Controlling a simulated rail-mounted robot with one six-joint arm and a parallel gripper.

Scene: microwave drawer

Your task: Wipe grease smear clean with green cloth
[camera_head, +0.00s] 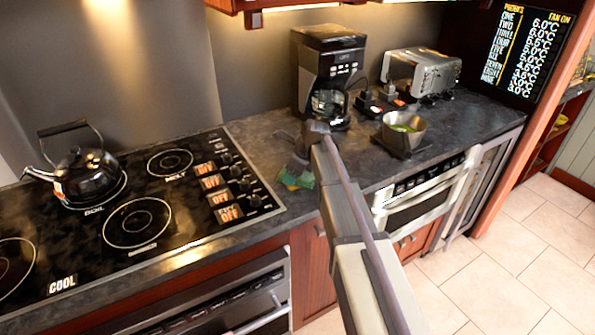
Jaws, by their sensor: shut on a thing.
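The green cloth (304,182) is a small bunched green patch with some orange at its left. It is low at the dark countertop, just right of the stove's control panel. My gripper (299,164) is above it, fingers pointing down, shut on the cloth. The arm reaches in from the lower right and hides part of the counter. Whether the cloth touches the counter cannot be told for sure. No grease smear can be told clearly from the mottled counter surface.
A stovetop (170,222) with a kettle (86,176) is at left. A coffee maker (328,72) and toaster (424,73) stand at the back. The counter (262,145) behind the gripper is mostly clear.

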